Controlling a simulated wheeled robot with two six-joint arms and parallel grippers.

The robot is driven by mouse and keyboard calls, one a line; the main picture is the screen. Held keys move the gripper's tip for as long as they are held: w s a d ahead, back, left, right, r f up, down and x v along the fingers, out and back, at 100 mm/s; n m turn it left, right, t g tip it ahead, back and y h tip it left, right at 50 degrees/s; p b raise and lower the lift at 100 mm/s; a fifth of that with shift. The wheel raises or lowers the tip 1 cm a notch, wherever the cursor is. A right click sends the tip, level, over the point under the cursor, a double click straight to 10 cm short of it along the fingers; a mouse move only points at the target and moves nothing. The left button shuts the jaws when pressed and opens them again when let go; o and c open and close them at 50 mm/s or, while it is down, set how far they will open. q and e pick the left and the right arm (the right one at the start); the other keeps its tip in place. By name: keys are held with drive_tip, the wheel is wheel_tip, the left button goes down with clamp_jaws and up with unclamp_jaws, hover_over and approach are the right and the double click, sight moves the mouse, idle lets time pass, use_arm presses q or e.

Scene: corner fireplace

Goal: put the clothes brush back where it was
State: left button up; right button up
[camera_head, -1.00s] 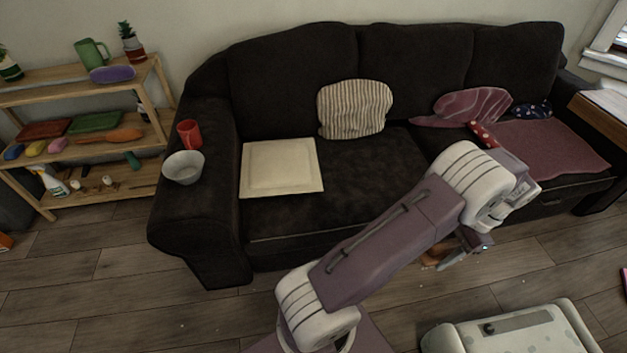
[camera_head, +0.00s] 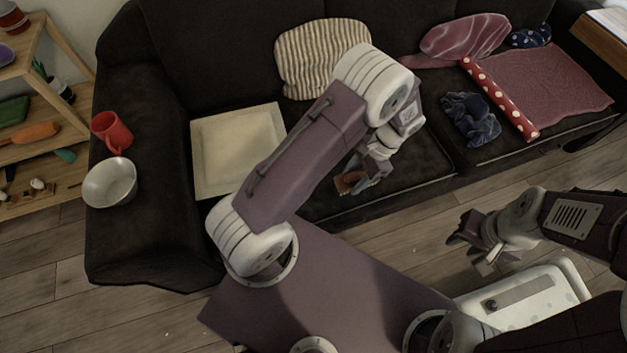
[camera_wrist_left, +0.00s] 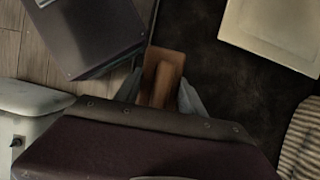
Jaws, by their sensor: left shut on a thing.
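The clothes brush (camera_head: 349,183), a brown wooden piece, is between the fingers of my left gripper (camera_head: 372,178), in front of the middle of the sofa seat. In the left wrist view the brush (camera_wrist_left: 163,78) lies between the two grey fingertips (camera_wrist_left: 160,92), over the dark sofa and near its front edge. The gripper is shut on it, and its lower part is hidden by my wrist. My right gripper (camera_head: 474,246) hangs at the right, above the floor near the white box; its jaw gap is unclear.
The black sofa (camera_head: 200,65) holds a cream square board (camera_head: 225,135), a striped cushion (camera_head: 315,60), a dark blue cloth (camera_head: 470,120) and a red dotted roll (camera_head: 500,98). A red mug (camera_head: 112,133) and white bowl (camera_head: 110,182) stand on its left arm. A wooden shelf (camera_head: 68,55) is left.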

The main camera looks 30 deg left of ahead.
use_arm(q)
drive_tip(key=shift+f, duration=0.1)
drive_tip(key=a+f+b, duration=0.1)
drive_tip(key=a+f, duration=0.1)
drive_tip(key=a, duration=0.2)
drive_tip(key=a+f+b, duration=0.1)
drive_tip(key=a+f, duration=0.1)
drive_tip(key=a, duration=0.1)
drive_tip(key=s+a+f+b, duration=0.1)
drive_tip(key=a+f+b, duration=0.1)
drive_tip(key=a+f, duration=0.1)
drive_tip(key=shift+s+a, duration=0.1)
drive_tip(key=shift+a, duration=0.7)
wheel_tip(320, 180, down, 4)
drive_tip(key=shift+f+b, duration=0.1)
drive_tip(key=shift+b, duration=1)
drive_tip(key=shift+r, duration=0.2)
drive_tip(key=shift+f, duration=0.1)
drive_tip(key=o, duration=1.5)
drive_tip(key=shift+c, duration=0.2)
